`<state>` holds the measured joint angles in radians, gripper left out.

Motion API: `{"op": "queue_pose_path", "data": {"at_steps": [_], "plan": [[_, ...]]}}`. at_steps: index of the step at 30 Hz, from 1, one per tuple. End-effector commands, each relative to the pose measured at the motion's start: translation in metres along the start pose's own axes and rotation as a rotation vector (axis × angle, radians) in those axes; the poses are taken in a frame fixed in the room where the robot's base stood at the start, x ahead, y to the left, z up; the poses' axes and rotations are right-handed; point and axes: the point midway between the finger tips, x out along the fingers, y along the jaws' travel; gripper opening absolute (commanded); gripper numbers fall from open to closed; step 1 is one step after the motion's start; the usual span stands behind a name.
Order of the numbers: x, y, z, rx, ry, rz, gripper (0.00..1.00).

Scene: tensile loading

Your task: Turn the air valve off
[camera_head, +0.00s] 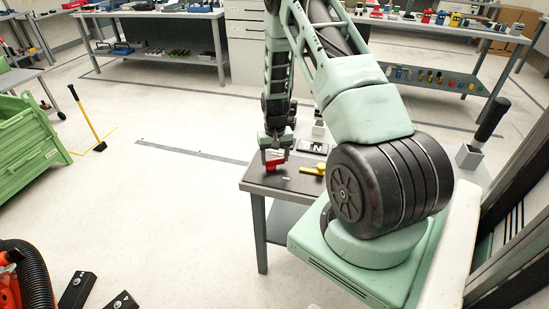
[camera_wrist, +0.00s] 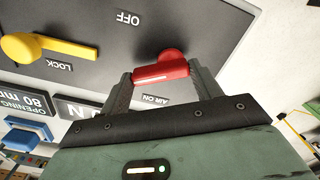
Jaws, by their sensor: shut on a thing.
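The red air valve handle (camera_wrist: 160,72) sits on a dark panel (camera_wrist: 215,25) in the wrist view, between an OFF label (camera_wrist: 128,18) and an AIR ON label (camera_wrist: 155,99). The handle's arm lies beside the AIR ON label. My gripper (camera_wrist: 158,78) has its two fingers closed around the red handle's arm. In the head view the red valve handle (camera_head: 275,164) shows under my gripper (camera_head: 274,153), at the left end of the panel on a small table.
A yellow lever (camera_wrist: 45,48) marked LOCK is on the same panel, close to the red handle. A blue part (camera_wrist: 28,124) by an OPENING 80 mm label is beyond it. The small table (camera_head: 262,232) has open floor to its left.

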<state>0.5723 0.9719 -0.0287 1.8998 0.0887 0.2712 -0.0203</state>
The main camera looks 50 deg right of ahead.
Motion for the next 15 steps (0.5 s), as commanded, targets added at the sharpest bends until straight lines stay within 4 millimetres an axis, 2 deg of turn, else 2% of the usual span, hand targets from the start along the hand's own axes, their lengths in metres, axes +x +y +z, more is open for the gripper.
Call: {"op": "queue_pose_path", "data": {"at_steps": [15], "plan": [[0.0,-0.0013,0.0058,0.409,0.001,0.0,0.41]]}}
